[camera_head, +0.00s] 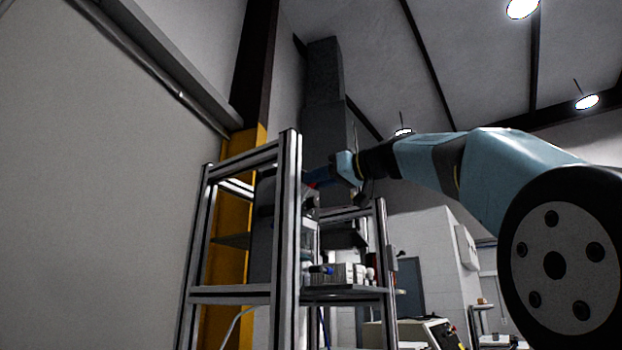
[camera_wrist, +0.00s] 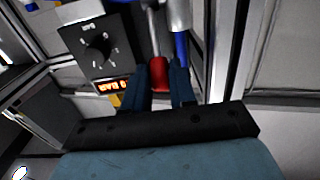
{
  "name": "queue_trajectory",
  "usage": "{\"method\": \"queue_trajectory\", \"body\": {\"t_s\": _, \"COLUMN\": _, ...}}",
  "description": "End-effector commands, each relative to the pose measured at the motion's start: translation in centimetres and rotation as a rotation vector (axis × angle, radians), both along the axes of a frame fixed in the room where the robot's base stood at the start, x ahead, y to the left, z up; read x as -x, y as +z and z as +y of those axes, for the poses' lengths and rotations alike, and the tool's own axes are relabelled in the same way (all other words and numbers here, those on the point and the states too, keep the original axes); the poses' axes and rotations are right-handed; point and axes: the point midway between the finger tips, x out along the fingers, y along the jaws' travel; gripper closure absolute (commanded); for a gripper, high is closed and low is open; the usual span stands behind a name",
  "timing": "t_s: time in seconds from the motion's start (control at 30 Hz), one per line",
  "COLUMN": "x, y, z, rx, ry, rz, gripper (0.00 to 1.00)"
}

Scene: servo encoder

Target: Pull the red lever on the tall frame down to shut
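The tall frame (camera_head: 290,215) of metal profiles stands in the middle of the head view. In the wrist view the lever's red handle (camera_wrist: 159,74) hangs at the end of a metal rod (camera_wrist: 153,35). My gripper (camera_wrist: 160,72) has its two dark blue fingers apart, one on each side of the red handle as seen there. I cannot tell whether either finger touches it. In the head view my gripper (camera_head: 318,178) reaches the frame's upper part from the right, with a small bit of red beside it. The frame's post hides part of this spot.
A black panel with a dial (camera_wrist: 97,46) and a lit orange display (camera_wrist: 112,85) is close on the left in the wrist view. A frame post (camera_wrist: 222,50) is close on the right. A shelf (camera_head: 340,290) with small parts lies lower in the frame. A yellow column (camera_head: 233,215) stands behind.

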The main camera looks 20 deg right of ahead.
Motion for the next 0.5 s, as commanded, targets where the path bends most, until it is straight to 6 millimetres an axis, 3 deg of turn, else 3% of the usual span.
{"method": "queue_trajectory", "body": {"t_s": 0.5, "x": 0.54, "y": -0.26, "z": -0.31, "rx": 0.000, "ry": 0.001, "rz": -0.001, "gripper": 0.79}}
